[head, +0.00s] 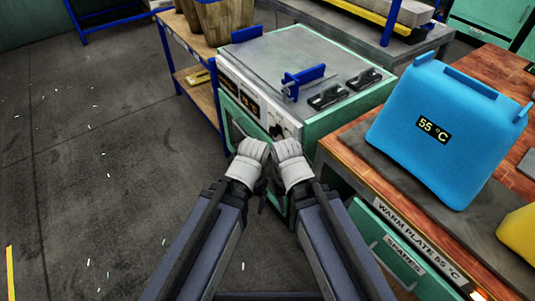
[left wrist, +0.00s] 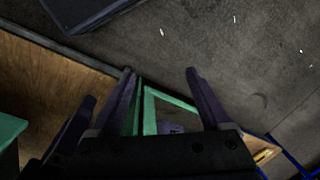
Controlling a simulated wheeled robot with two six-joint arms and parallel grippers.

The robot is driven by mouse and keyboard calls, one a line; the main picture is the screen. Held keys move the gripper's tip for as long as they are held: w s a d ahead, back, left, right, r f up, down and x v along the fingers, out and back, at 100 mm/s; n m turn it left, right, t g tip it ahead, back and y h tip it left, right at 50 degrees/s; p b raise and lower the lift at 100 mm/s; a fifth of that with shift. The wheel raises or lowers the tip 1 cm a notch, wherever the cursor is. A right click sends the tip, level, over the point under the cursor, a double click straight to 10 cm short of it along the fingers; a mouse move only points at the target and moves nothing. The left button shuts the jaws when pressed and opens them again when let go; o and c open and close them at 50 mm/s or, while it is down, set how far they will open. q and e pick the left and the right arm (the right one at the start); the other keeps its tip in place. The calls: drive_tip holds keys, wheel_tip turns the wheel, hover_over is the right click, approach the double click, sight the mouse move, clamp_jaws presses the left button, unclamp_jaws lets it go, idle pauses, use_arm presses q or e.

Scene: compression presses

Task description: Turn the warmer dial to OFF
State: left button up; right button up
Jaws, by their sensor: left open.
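The warmer looks like the green cabinet (head: 313,121) with a grey top and a pale front panel. The panel carries a lit orange display (head: 250,104) and a small dark dial (head: 276,131) at its right end. The dial's marking is too small to read. My left gripper (head: 252,150) is just in front of and below the dial, apart from it as far as I can tell. Its two dark fingers stand apart and empty in the left wrist view (left wrist: 159,75). My right gripper (head: 288,150) is close beside it; its fingers are hidden.
A blue block (head: 410,155) marked 55 °C stands on a dark plate on the wooden bench (head: 348,141) at right. A blue handle (head: 303,76) and black clips (head: 328,97) are on the cabinet top.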

use_arm(q)
wheel_tip(320, 180, down, 14)
drive_tip(key=w+a+r+b, duration=0.1)
drive_tip(key=a+b, duration=0.1)
drive_tip(key=b, duration=0.9)
drive_tip(key=m+t+h+b, duration=0.65)
drive_tip(key=t+h, duration=0.45)
drive_tip(key=h, duration=0.5)
approach(271, 133)
drive_tip(key=shift+m, duration=0.25)
drive_tip(key=shift+x, duration=4.15)
drive_tip(key=shift+s+d, duration=0.15)
use_arm(e)
wheel_tip(271, 133, down, 20)
